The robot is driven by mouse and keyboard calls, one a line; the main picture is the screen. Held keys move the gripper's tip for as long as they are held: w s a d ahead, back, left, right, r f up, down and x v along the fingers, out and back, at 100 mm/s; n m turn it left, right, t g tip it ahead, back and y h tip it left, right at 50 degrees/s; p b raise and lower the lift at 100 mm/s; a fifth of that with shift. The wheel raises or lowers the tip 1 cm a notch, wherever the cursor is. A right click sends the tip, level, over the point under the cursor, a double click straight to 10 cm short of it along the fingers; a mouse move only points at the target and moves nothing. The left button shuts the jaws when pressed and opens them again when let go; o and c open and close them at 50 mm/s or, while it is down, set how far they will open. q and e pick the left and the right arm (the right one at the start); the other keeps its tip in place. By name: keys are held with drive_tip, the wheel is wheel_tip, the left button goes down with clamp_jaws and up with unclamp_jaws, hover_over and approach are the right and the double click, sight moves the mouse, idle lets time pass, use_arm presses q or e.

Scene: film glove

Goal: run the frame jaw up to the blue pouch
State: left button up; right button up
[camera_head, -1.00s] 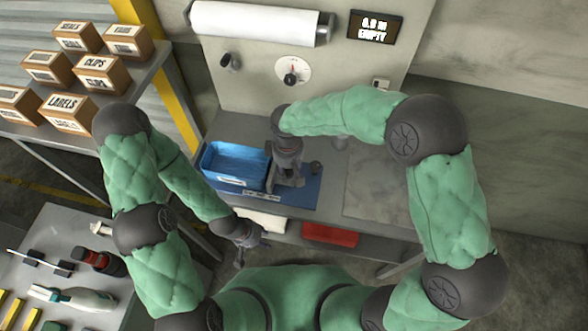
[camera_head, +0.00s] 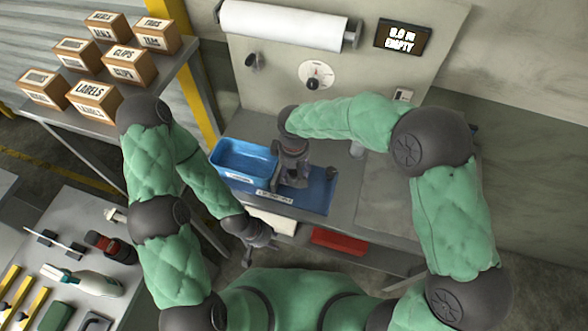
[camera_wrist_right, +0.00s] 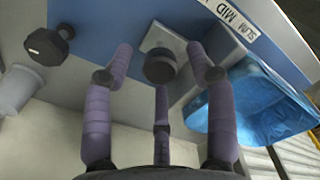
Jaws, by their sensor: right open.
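My right gripper (camera_head: 291,178) is over the blue base plate (camera_head: 318,193) on the bench. In the right wrist view its three purple fingers are open and spread around a dark round knob (camera_wrist_right: 159,66) on a pale block, without visibly closing on it. I cannot tell for sure that this is the frame jaw. A blue tray (camera_head: 243,160) stands just left of the gripper. Crinkled, shiny blue film (camera_wrist_right: 262,108) shows at the right of the wrist view; I cannot tell a separate pouch there. My left gripper (camera_head: 262,242) hangs low before the bench, its fingers unclear.
A second dark knob (camera_wrist_right: 48,44) stands on the plate, and a pale cylinder (camera_wrist_right: 16,88) is beside it. The plate edge carries a SLIM MID label (camera_wrist_right: 236,16). A red item (camera_head: 339,241) lies on the lower shelf. The bench's right side is clear.

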sight(294, 172)
wheel_tip(294, 172, up, 12)
idle(0.5)
idle(0.7)
